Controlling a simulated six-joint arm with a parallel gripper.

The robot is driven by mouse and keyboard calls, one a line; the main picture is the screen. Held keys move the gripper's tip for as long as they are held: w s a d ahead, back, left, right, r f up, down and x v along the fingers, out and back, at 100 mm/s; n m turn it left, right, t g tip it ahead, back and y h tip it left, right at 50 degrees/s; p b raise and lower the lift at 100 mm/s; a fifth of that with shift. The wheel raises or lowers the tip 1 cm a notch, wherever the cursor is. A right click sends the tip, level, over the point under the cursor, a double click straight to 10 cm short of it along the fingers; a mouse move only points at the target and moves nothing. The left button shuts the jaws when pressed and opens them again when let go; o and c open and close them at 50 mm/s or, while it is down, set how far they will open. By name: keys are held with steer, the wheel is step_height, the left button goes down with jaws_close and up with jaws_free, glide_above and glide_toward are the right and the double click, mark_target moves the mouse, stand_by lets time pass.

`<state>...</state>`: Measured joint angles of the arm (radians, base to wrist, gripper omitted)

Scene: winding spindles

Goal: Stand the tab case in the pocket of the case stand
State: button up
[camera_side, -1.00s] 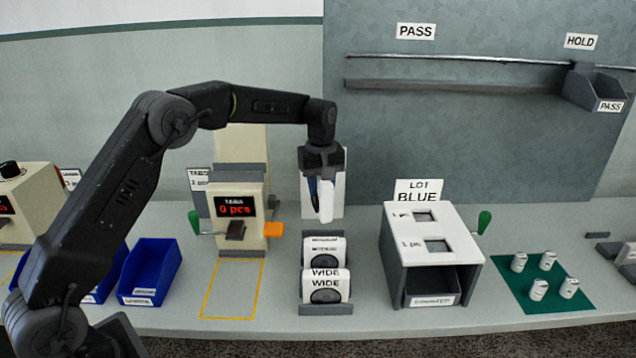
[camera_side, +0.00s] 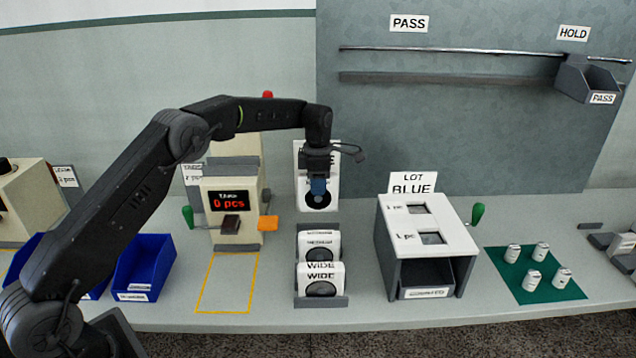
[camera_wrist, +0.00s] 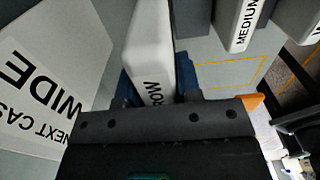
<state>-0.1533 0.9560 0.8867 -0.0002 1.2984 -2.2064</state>
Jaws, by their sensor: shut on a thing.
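My gripper (camera_side: 318,186) is shut on a white tab case (camera_side: 319,202) whose dark round window faces the side camera. In the wrist view the case (camera_wrist: 150,45) stands between the blue fingers, with its label partly hidden and "ROW" readable. It is held in the air behind and above the grey case stand (camera_side: 321,302). The stand holds a MEDIUM case (camera_side: 319,243) and, in front of it, a WIDE case (camera_side: 320,278). The rear part of the stand shows no case. The pocket's inside is hidden.
A white "NEXT CASE WIDE" sign (camera_wrist: 50,90) stands close behind my gripper. A counter machine (camera_side: 233,215) with an orange tab (camera_side: 268,223) is on the left. The white-topped LOT BLUE box (camera_side: 428,228) is on the right.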

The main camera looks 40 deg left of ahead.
mark_target(318, 201)
steer(key=shift+f, duration=2.9)
steer(key=shift+f, duration=2.1)
steer(key=o, duration=1.1)
step_height(318, 201, up, 14)
steer(key=shift+f, duration=0.25)
steer(key=shift+r, duration=0.2)
